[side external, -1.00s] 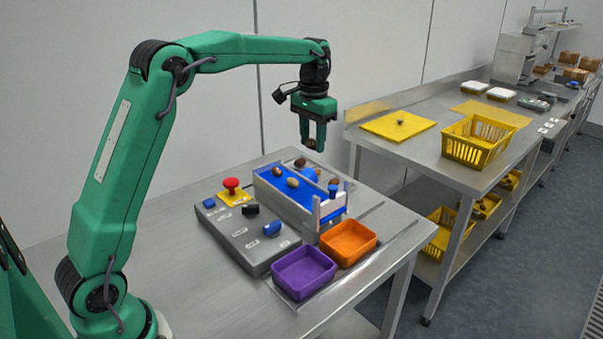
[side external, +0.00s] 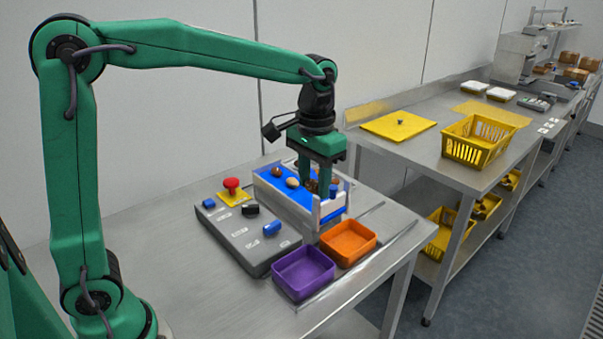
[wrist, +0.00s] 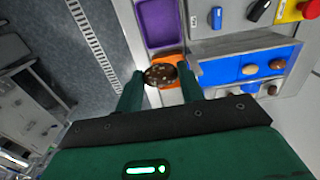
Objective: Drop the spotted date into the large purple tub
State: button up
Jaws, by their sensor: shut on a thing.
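My gripper (wrist: 162,80) is shut on the spotted date (wrist: 160,75), a dark brown date with pale specks held between the two fingertips in the wrist view. In the side view my gripper (side external: 318,188) is low over the front end of the blue conveyor, and the date is hard to make out there. The purple tub (side external: 304,274) stands empty on the table in front of the conveyor. It also shows in the wrist view (wrist: 158,22), beyond the date.
An orange tub (side external: 348,243) stands right of the purple one, empty. The blue conveyor (side external: 268,186) carries other dates, including a brown one (side external: 277,171) and a paler one (side external: 292,182). A grey control box (side external: 240,238) with a red button (side external: 231,184) lies to its left.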

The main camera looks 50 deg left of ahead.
aim_at(310, 192)
jog(key=shift+s+d+f, duration=0.3)
jog(key=shift+s+d, duration=0.05)
jog(key=shift+s, duration=0.25)
jog(key=shift+s+d+f, duration=0.3)
jog(key=shift+s+d, duration=0.05)
jog(key=shift+s, duration=0.25)
notch_tip(310, 192, down, 7)
jog(key=shift+w+f, duration=0.1)
jog(key=shift+f, duration=0.1)
jog(key=shift+f, duration=2.9)
jog(key=o, duration=0.8)
